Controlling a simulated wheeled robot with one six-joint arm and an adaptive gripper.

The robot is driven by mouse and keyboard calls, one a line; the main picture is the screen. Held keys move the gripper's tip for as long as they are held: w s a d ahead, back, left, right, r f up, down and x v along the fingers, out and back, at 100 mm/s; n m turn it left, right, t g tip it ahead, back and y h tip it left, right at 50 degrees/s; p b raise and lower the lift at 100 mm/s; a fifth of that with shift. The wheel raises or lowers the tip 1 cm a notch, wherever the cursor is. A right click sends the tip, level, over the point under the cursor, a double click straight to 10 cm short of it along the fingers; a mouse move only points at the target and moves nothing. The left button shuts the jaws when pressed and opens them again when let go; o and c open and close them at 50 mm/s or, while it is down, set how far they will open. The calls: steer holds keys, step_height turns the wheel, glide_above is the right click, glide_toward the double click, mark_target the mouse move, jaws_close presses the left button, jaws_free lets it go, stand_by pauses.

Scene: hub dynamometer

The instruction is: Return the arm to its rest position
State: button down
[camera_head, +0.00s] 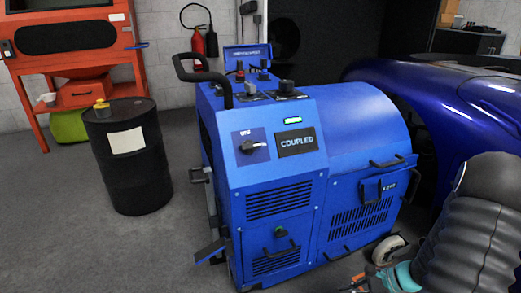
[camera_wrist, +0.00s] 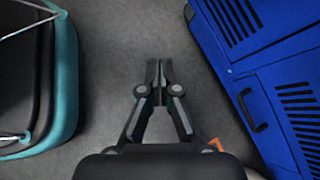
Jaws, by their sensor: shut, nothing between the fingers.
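My gripper (camera_wrist: 159,72) points down over the grey floor in the wrist view. Its fingertips are together with nothing between them. In the head view my grey arm fills the lower right corner; the gripper itself is not clearly visible there. The blue hub dynamometer (camera_head: 265,200) stands in the middle of the head view, with a "COUPLED" display (camera_head: 296,142) and a rotary knob (camera_head: 251,146) on its front. Its vented blue side also shows at the right of the wrist view (camera_wrist: 235,45), apart from my gripper.
A black drum (camera_head: 128,175) with a small yellow item on top stands left of the machine. An orange cabinet (camera_head: 70,65) is behind it. A blue car (camera_head: 420,85) is at the right. Floor (camera_head: 60,235) at the left front is clear.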

steer(key=s+a+r+n+t+h, duration=0.1)
steer(key=s+a+r+n+h, duration=0.2)
steer(key=r, duration=0.8)
steer(key=s+a+r+n+t+h+p, duration=0.1)
steer(key=s+a+r+n+h, duration=0.2)
steer(key=s+r+n, duration=0.4)
steer(key=s+a+r+n+t+h+p, duration=0.1)
steer(key=s+a+r+n+h, duration=0.2)
steer(key=r+n, duration=0.4)
step_height(320, 180, up, 8)
steer(key=shift+s+a+f+n+h, duration=0.1)
steer(key=shift+s+a+n+h, duration=0.3)
steer(key=shift+s, duration=0.55)
